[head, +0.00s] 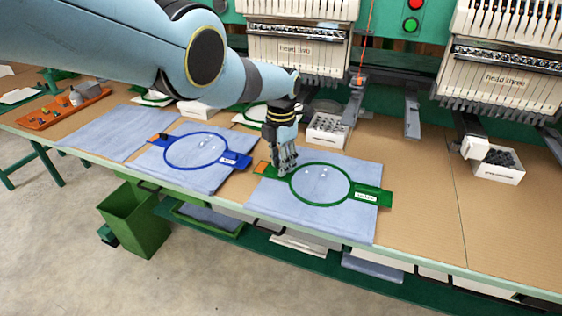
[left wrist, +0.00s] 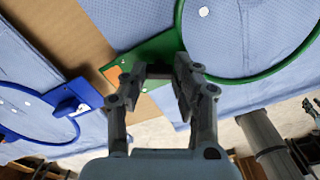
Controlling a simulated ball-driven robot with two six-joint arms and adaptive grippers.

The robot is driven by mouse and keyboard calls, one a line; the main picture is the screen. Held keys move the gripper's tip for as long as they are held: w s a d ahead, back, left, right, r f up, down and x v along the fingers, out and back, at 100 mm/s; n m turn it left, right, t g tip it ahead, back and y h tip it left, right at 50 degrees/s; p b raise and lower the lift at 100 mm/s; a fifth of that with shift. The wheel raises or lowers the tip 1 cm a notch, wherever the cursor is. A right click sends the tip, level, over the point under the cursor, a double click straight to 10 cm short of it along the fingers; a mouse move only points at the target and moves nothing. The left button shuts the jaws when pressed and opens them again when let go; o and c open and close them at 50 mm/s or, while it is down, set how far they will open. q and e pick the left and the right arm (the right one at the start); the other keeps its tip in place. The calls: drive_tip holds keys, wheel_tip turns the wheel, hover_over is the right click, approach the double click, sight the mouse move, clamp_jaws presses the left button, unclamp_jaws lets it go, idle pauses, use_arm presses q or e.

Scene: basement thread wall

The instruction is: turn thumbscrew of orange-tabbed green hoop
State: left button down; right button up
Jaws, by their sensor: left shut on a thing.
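The green hoop (head: 350,184) lies flat on blue-grey cloth, with an orange tab (head: 262,168) at its left end and a labelled green tab (head: 374,196) at its right. My left gripper (head: 287,168) points down at the hoop's left side, beside the orange tab. In the left wrist view its fingers (left wrist: 161,72) are closed in at the junction of the green ring (left wrist: 250,77) and the tab arm, by the orange patch (left wrist: 112,74). The thumbscrew is hidden between the fingertips.
A blue hoop (head: 166,153) lies on cloth to the left. An orange tray (head: 66,112) is at the far left. White boxes of dark parts (head: 326,130) and embroidery heads (head: 300,50) stand behind. Bare tabletop (head: 425,200) is free to the right.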

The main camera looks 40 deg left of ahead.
use_arm(q)
drive_tip(key=c, duration=1)
unclamp_jaws()
drive_tip(key=shift+r, duration=0.15)
drive_tip(key=shift+w+r, duration=0.15)
drive_tip(key=shift+r, duration=0.4)
wheel_tip(320, 180, up, 11)
drive_tip(key=shift+f, duration=0.2)
